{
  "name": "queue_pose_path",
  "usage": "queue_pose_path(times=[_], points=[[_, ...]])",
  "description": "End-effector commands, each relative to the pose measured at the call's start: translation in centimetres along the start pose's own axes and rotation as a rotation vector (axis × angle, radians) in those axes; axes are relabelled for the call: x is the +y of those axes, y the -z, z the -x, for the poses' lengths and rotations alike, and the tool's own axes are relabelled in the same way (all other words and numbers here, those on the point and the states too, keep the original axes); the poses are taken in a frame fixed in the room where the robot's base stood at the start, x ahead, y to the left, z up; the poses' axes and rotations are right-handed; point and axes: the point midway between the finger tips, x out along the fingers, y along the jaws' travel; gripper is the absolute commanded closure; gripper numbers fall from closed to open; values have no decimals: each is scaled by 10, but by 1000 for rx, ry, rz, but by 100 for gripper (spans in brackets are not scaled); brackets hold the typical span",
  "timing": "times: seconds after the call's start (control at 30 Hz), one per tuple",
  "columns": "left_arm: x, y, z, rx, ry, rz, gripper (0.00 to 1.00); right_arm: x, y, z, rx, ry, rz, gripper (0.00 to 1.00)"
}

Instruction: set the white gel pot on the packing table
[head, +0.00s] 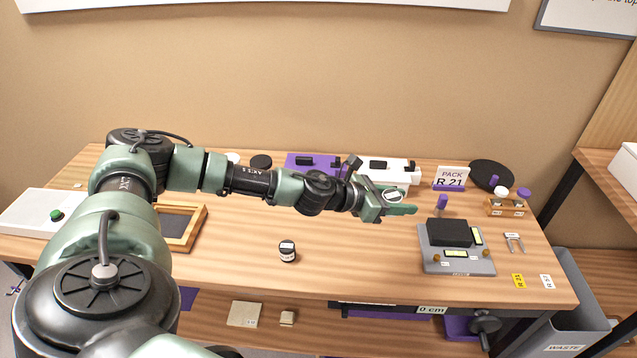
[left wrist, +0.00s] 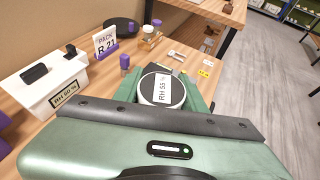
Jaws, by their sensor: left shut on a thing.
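My left gripper (head: 398,207) is shut on a round pot (head: 393,196), held over the right half of the wooden table (head: 350,270). A "PACK R 21" sign (head: 449,178) stands at the back of this table, behind and right of the gripper. My right gripper is not in view.
A dark pot with a white label (head: 287,252) stands at the front middle. A grey device (head: 457,248) stands right of the gripper. White (head: 388,170) and purple (head: 312,163) boxes and a dark disc (head: 491,175) line the back. Table between the dark pot and device is clear.

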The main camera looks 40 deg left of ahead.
Motion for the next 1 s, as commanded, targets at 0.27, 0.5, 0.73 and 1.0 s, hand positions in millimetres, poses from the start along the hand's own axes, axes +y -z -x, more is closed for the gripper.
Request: queue_pose_path(times=[0.27, 0.5, 0.73, 1.0], points=[[2, 12, 2, -2, 13, -7, 100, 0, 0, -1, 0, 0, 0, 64], [0, 58, -17, 2, 16, -3, 100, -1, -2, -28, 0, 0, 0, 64], [0, 115, -41, 0, 14, -1, 100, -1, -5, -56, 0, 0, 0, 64], [2, 156, -59, -2, 13, -4, 100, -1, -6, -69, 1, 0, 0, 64]])
